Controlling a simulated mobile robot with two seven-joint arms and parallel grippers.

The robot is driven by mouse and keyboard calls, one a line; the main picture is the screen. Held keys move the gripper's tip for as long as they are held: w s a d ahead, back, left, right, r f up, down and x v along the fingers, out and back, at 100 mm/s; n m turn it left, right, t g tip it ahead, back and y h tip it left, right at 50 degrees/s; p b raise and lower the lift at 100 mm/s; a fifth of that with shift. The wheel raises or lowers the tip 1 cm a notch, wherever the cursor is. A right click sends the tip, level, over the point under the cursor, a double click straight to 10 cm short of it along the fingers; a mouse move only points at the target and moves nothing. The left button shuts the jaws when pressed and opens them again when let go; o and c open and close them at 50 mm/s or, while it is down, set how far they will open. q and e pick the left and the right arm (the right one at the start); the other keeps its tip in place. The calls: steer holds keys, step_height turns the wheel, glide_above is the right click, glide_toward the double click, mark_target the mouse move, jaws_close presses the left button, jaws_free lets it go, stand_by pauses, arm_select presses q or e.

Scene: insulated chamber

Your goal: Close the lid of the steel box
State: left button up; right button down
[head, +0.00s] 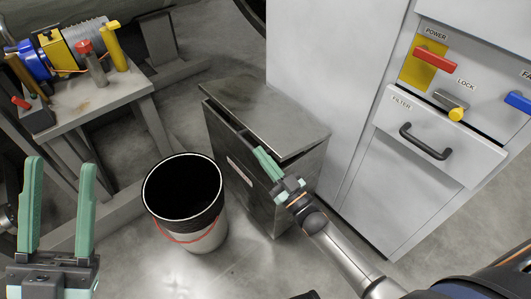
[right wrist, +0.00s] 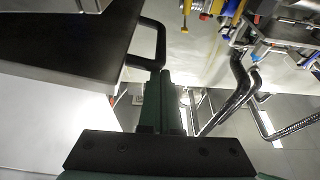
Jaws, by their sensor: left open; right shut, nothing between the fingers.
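The grey steel box (head: 265,190) stands on the floor in the middle of the head view, against a white cabinet. Its lid (head: 270,108) lies over the top at a slight tilt, with a dark gap beneath its front edge. My right gripper (head: 262,155) is shut and empty, its fingertips at the lid's front edge; I cannot tell whether they touch it. In the right wrist view the shut fingers (right wrist: 165,75) are close beside a black loop handle on a dark panel (right wrist: 60,40). My left gripper (head: 60,162) is open and empty at lower left, away from the box.
A black-lined white bucket (head: 190,232) with a red band stands on the floor just left of the box. The white cabinet (head: 430,180) with a black handle, red lever and knobs rises to the right. A workbench (head: 90,100) with tools is at upper left.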

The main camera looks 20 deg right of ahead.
arm_select(q)
step_height(320, 180, down, 5)
steer(key=n+b, duration=0.1)
steer(key=b, duration=0.3)
arm_select(e)
step_height(320, 180, down, 6)
steer(key=n+y, duration=0.1)
steer(key=n, duration=0.3)
step_height(320, 180, up, 5)
steer(key=a+p, duration=0.2)
steer(key=p, duration=0.2)
arm_select(q)
steer(key=shift+m, duration=0.4)
steer(key=shift+s+a+r+p, duration=0.1)
steer(key=shift+s+r, duration=0.1)
steer(key=shift+r, duration=0.6)
steer(key=shift+s+a+r+p, duration=0.1)
steer(key=shift+s+a+r, duration=0.1)
steer(key=shift+r, duration=0.55)
steer(key=shift+s+a+r+p, duration=0.1)
steer(key=shift+s+r, duration=0.1)
steer(key=shift+r, duration=0.6)
arm_select(e)
steer(key=v, duration=1.1)
steer(key=shift+w+d+f, duration=0.1)
steer(key=shift+d+f, duration=0.05)
